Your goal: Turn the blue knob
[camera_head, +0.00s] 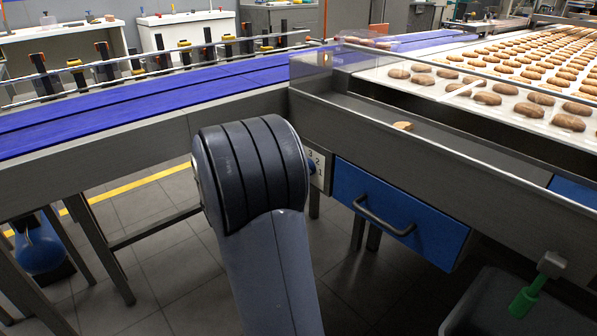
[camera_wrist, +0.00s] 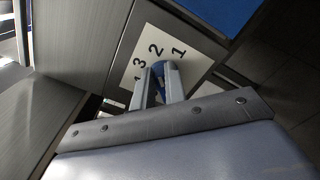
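The blue knob (camera_wrist: 158,70) sits on a white plate (camera_wrist: 181,49) with black numbers, of which 1, 2 and 3 can be read. My gripper (camera_wrist: 161,72) reaches the plate in the wrist view. Its two fingers stand close together, one on each side of the knob, and the blue fills the narrow gap between their tips. The fingers hide much of the knob, so its pointing direction cannot be read. In the head view a bit of the knob (camera_head: 312,168) and the plate (camera_head: 319,160) show just right of my arm, which hides my gripper.
A blue drawer (camera_head: 395,213) with a dark handle is right of the plate. A green-handled tool (camera_head: 527,295) hangs at the lower right. A blue conveyor belt (camera_head: 150,95) runs at the left. Trays of biscuits (camera_head: 440,91) lie above on the metal line.

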